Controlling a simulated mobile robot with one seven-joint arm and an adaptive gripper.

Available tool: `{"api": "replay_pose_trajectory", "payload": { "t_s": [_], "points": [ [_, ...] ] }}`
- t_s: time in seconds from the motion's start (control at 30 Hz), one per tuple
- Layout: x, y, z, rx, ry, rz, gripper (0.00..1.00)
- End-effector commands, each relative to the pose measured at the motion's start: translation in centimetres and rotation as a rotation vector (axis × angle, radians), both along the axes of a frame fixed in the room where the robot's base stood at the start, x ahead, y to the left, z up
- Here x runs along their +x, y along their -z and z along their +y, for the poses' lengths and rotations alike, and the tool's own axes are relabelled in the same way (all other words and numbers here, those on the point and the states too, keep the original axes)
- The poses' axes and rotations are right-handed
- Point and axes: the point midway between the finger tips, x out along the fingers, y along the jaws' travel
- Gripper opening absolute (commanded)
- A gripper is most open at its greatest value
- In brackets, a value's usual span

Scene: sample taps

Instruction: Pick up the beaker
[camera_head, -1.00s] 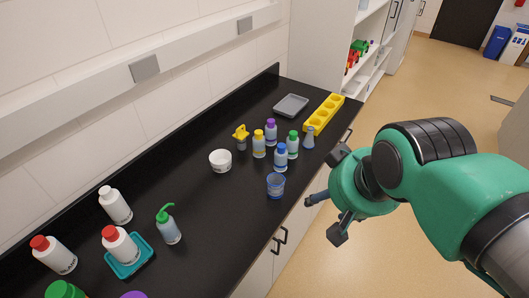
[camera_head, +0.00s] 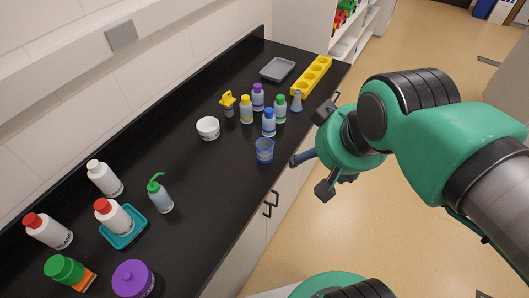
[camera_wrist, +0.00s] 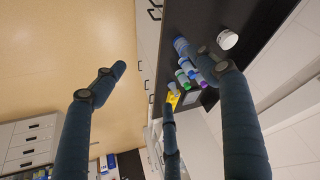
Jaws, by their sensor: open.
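The beaker (camera_head: 264,150) is a small clear blue cup. It stands upright near the front edge of the black counter (camera_head: 215,190) in the head view. My gripper (camera_head: 312,160) is just to its right in the picture, past the counter edge, with its fingers spread and empty. A gap shows between gripper and beaker. In the wrist view my gripper (camera_wrist: 160,90) shows its several dark fingers wide apart. A blue item near the right finger there may be the beaker, but I cannot tell for sure.
Blue (camera_head: 268,122), green (camera_head: 280,108), yellow (camera_head: 247,109) and purple (camera_head: 258,97) bottles stand behind the beaker, with a small flask (camera_head: 296,101). A wash bottle (camera_head: 159,192) stands further left. Counter between them is clear.

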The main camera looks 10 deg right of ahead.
Motion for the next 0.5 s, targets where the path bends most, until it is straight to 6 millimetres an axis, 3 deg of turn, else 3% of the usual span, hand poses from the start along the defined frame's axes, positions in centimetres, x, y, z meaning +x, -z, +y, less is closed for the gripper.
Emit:
{"api": "replay_pose_trajectory", "payload": {
  "t_s": [0.27, 0.5],
  "points": [
    [0.3, -0.1, 0.0, 0.000, -0.001, 0.004, 0.72],
    [2.8, -0.4, 0.1, -0.002, -0.007, 0.042, 0.72]
  ]
}}
